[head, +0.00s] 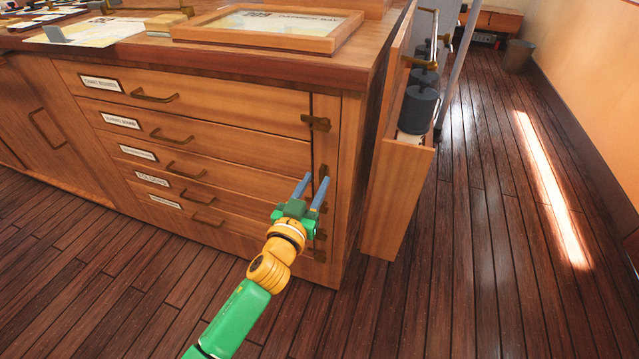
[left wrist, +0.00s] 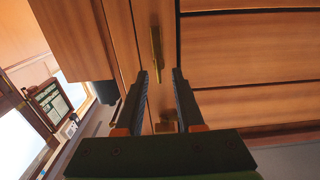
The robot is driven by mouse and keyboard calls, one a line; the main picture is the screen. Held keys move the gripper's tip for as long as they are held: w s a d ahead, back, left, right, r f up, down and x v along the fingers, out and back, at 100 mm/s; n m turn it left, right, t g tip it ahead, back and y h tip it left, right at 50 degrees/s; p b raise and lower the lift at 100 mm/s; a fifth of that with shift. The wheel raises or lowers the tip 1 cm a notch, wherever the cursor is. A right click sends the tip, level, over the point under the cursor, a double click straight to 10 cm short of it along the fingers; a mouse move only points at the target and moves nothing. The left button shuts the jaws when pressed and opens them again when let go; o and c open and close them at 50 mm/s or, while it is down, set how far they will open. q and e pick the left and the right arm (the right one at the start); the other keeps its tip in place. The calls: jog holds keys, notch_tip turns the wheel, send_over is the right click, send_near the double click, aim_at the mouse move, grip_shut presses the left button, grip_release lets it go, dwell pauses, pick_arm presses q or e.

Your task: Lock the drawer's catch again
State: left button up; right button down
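The wooden chart chest (head: 345,150) has several labelled drawers, which look shut, with brass catches along their right edge. One catch (head: 323,172) stands upright along the right post, beside the second or third drawer; I cannot tell which. It also shows as an upright brass bar in the left wrist view (left wrist: 157,50). The top catch (head: 315,122) lies crosswise over the drawer's edge. My left gripper (head: 316,178) is open and empty, its two fingers spread in front of the upright catch. In the left wrist view the gripper (left wrist: 166,72) shows no contact with it. My right gripper is out of view.
A framed chart (head: 265,28) and papers lie on the chest top. A narrow wooden rack (head: 385,195) with dark cylinders (head: 418,108) stands close on the chest's right. The plank floor (head: 480,270) to the right is clear; a bin (head: 517,56) stands far back.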

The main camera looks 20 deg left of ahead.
pick_arm(q)
jog(key=shift+w+d, duration=0.1)
jog(key=shift+w, duration=0.6)
grip_shut()
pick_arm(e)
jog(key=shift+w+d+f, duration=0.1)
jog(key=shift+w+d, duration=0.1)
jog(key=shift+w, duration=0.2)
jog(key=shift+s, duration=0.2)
